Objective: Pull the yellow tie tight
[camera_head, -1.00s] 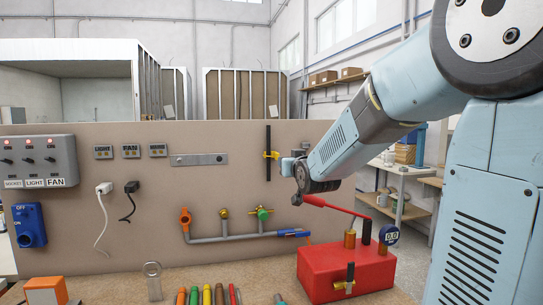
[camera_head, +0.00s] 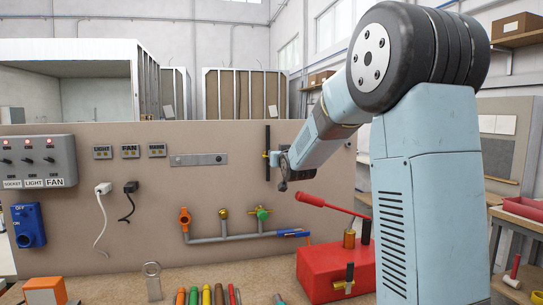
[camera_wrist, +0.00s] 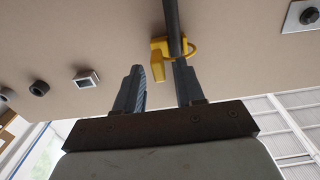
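The yellow tie (camera_wrist: 158,66) loops around a dark upright rod (camera_wrist: 173,18) on the board in the wrist view. The loop stands out loosely to one side of the rod, and a block-like yellow end hangs at the other. My gripper (camera_wrist: 160,72) is open, its two fingers apart, with the yellow end in line with the gap between the fingertips. I cannot tell whether the right finger touches the loop. In the head view the rod (camera_head: 267,138) shows beside my gripper (camera_head: 283,182), which hides most of the tie.
The brown board (camera_head: 330,215) carries a grey pipe with valves (camera_head: 225,237), a metal strip (camera_head: 198,159) and a switch box (camera_head: 38,160). A red pump box with a raised lever (camera_head: 325,275) stands below my arm. Several coloured tools (camera_head: 207,295) lie on the bench.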

